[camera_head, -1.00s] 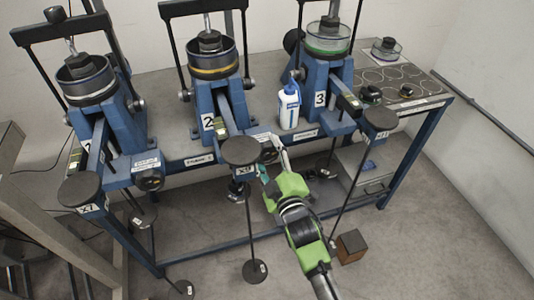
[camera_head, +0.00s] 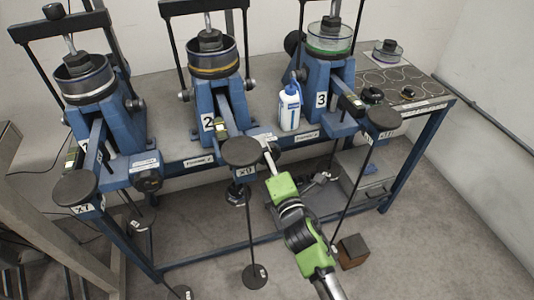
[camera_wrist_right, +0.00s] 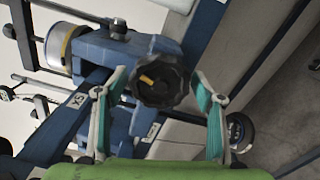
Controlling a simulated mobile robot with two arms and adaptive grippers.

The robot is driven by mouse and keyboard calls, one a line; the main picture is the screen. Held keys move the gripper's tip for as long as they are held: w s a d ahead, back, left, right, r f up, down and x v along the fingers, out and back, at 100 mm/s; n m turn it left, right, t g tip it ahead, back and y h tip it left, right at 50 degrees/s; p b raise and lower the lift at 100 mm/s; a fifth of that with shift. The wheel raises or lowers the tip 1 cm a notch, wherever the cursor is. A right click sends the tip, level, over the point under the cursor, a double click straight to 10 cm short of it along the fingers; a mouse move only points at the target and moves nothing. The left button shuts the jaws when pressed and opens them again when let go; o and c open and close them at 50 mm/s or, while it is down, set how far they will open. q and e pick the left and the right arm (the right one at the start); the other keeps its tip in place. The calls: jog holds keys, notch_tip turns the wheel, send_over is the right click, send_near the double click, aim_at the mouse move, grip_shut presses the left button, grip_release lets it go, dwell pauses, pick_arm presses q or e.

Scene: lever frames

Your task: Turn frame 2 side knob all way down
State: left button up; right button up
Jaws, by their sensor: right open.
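Frame 2 (camera_head: 207,105) is the middle blue lever frame, marked "2", with a black ring-edged cup on top and a dark round disc (camera_head: 240,152) at its lever's front end. Its side knob (camera_wrist_right: 161,86) is black and lobed with a yellow mark, and shows in the right wrist view. My right gripper (camera_wrist_right: 159,76) is open, with one teal-padded finger on each side of the knob; I cannot tell if they touch it. In the head view the right gripper (camera_head: 270,160) is just right of the disc and largely covers the knob. My left gripper is not in view.
Frame 1 (camera_head: 105,120) stands at left and frame 3 (camera_head: 322,95) at right. A white-blue bottle (camera_head: 289,108) stands between frames 2 and 3. A hob-like panel (camera_head: 395,82) is at the table's right end. A brown box (camera_head: 352,250) lies on the floor.

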jog(key=shift+s+d, duration=0.25)
jog(key=shift+s, duration=0.1)
jog(key=shift+p+v, duration=0.7)
jog(key=shift+v, duration=2)
